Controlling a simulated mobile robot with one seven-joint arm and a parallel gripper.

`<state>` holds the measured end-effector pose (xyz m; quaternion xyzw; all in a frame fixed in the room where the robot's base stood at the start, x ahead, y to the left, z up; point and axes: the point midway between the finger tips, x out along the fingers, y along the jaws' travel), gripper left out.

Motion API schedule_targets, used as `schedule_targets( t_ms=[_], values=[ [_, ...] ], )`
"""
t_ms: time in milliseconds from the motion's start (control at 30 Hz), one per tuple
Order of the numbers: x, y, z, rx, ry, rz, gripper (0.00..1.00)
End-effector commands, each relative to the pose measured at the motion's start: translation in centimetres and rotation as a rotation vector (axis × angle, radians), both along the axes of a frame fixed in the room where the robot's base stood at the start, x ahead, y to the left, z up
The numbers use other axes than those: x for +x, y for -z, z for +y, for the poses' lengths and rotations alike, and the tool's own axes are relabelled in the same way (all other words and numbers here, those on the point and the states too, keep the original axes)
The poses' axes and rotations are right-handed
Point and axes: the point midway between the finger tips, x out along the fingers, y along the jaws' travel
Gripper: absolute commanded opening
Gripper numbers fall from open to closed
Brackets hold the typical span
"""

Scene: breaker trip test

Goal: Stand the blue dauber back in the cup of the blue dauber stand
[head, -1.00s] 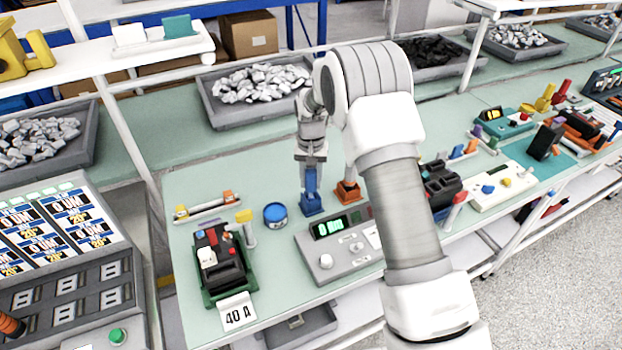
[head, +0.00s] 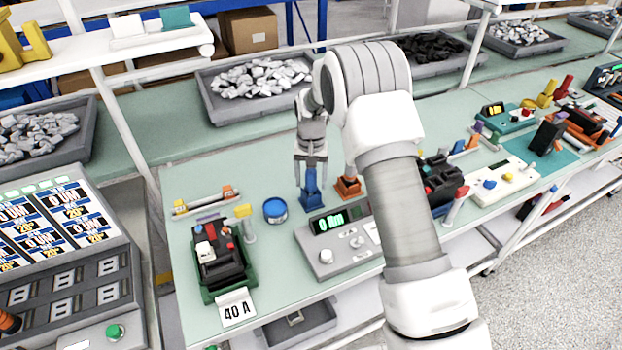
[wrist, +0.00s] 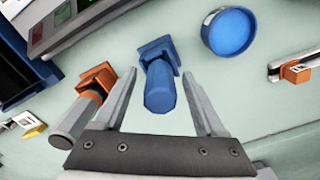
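The blue dauber (head: 311,180) stands in the cup of the blue dauber stand (head: 312,202) on the green bench. In the wrist view the blue dauber (wrist: 160,92) shows end-on, with the blue stand (wrist: 155,48) beyond it; the cup itself is mostly hidden by the dauber. My gripper (head: 311,172) is above the stand, its fingers spread on either side of the dauber. In the wrist view my gripper (wrist: 159,76) is open, with gaps between the dauber and both fingers.
An orange stand (head: 348,188) with a grey-handled tool (wrist: 76,116) is close beside the left finger in the wrist view. A round blue ink tin (head: 275,210) lies left of the blue stand. A grey meter box (head: 338,244) and a breaker in a green holder (head: 222,262) are nearer.

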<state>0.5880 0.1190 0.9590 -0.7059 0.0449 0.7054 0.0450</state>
Motion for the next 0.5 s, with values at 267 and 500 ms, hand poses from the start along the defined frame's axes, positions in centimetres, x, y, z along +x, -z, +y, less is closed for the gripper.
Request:
schedule_targets(
  t_ms=[267, 500],
  values=[
    [0.0, 0.0, 0.0, 0.000, 0.000, 0.000, 0.74],
    [0.1, -2.6, 0.0, 0.000, 0.000, -0.004, 0.74]
  ],
)
